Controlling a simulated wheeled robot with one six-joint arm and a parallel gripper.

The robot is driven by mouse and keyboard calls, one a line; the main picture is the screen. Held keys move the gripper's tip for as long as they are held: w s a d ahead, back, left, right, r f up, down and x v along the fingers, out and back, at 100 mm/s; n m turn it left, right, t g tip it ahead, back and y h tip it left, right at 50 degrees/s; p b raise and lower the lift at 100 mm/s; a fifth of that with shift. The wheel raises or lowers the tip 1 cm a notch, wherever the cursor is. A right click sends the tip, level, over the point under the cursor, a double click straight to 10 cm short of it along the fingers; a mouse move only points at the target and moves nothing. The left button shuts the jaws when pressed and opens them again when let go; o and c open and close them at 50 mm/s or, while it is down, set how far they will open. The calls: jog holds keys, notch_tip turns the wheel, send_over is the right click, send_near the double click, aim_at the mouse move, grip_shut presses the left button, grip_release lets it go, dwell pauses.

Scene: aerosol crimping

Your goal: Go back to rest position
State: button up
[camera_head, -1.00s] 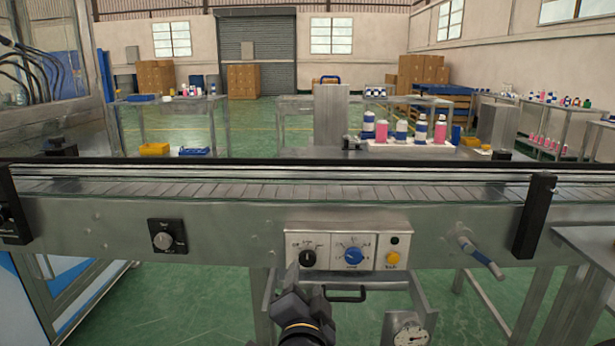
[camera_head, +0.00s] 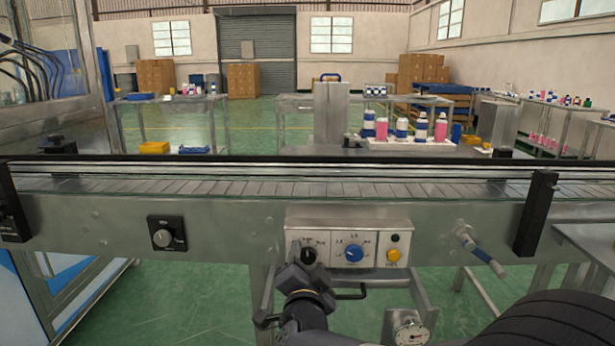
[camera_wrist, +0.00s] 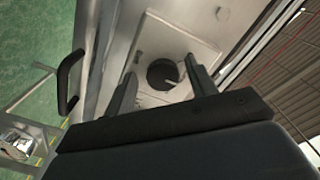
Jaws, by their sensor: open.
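My gripper (camera_head: 307,260) is open in front of the control box (camera_head: 347,225) on the conveyor's front side. In the wrist view the two fingers of my gripper (camera_wrist: 165,84) stand apart, one on each side of a round black knob (camera_wrist: 162,73). Nothing is held, and I cannot tell whether the fingers touch the knob. In the head view the same black knob (camera_head: 309,254) is partly hidden by my gripper. A blue knob (camera_head: 354,254) and a yellow button (camera_head: 393,255) lie to its right, below a dark lamp (camera_head: 395,238).
The conveyor (camera_head: 200,205) spans the view just ahead. Green floor (camera_head: 190,305) is open at lower left.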

jog(key=n+p, duration=0.4)
jog(key=p, duration=0.1)
jog(key=shift+s+r+n, duration=0.1)
jog(key=shift+r+n, duration=0.3)
jog(key=n+p, duration=0.4)
jog(key=p, duration=0.2)
jog(key=s, duration=1)
jog(key=shift+s+a+f+b, duration=0.25)
jog(key=shift+s+b, duration=0.1)
jog(key=shift+b, duration=0.1)
